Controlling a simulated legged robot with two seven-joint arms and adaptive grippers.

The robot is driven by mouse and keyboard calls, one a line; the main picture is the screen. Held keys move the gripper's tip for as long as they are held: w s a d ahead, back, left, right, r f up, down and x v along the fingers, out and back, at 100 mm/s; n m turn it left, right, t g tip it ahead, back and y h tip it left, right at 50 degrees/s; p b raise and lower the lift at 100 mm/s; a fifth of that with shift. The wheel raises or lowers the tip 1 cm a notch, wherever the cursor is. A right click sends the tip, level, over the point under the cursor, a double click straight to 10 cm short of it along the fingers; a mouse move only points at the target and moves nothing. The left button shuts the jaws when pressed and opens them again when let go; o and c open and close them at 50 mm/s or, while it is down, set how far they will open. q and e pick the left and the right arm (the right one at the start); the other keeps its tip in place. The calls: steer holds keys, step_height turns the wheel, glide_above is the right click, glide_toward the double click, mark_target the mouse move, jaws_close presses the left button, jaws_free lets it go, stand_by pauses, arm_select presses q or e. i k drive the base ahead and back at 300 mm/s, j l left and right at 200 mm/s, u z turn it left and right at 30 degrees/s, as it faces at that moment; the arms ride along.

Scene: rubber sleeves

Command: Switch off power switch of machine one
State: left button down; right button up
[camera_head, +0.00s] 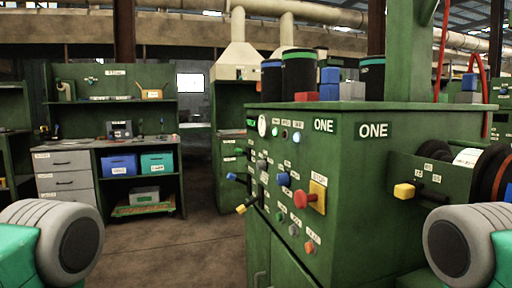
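Machine one (345,165) is a green cabinet at centre right with two "ONE" labels near its top edge. Its left-facing control panel carries a gauge, small lights, levers and coloured knobs with small white labels I cannot read. A red knob or handle (303,199) stands out in front of a yellow plate (318,196) at the panel's right part. A yellow-tipped lever (241,209) and a blue knob (283,179) are to its left. I cannot tell from the labels which one is the power switch. Neither gripper is in view; only my arm parts show at the lower corners.
A yellow-ended handle (404,191) sticks out of the machine's right face, beside black rollers (492,172). Dark cylinders (299,75) and coloured blocks (329,83) stand on top. A workbench (75,147) with drawers and bins is at back left. The floor (165,245) before the panel is clear.

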mark_target(238, 151)
steer(key=i+j+z, duration=0.8)
steer(key=j+z, duration=0.2)
